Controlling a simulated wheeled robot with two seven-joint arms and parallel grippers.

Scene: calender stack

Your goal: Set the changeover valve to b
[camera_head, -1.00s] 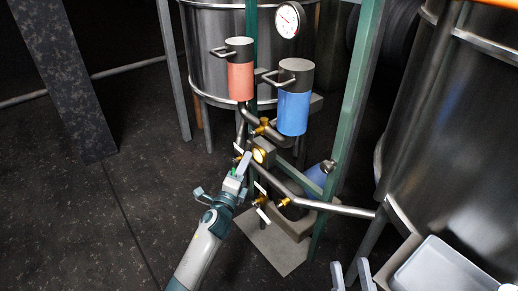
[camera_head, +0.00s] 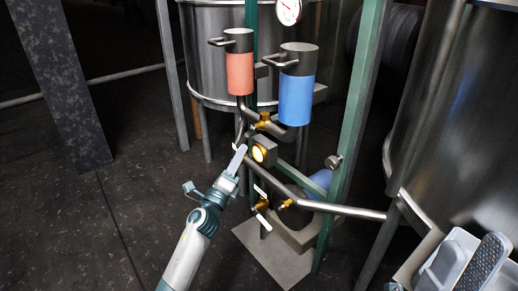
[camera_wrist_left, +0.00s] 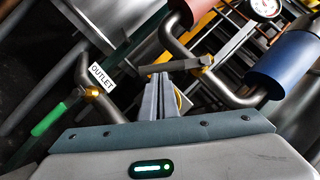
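The changeover valve seems to be the brass valve (camera_head: 264,120) between the red canister (camera_head: 240,74) and the blue canister (camera_head: 296,100). In the left wrist view a grey lever (camera_wrist_left: 232,48) slants up to the right from a brass body (camera_wrist_left: 205,62). My left gripper (camera_head: 241,152) is beside a grey block with a round brass face (camera_head: 258,153), below the valve. Its fingers (camera_wrist_left: 161,78) look together, tips close to the lever's left end; contact is unclear. No position letters are readable.
Pipes, a green frame post (camera_head: 352,110) and a steel tank (camera_head: 445,130) crowd the right. White-handled brass valves (camera_head: 262,205) sit low near my left gripper. An OUTLET label (camera_wrist_left: 102,76) and green handle (camera_wrist_left: 48,118) show.

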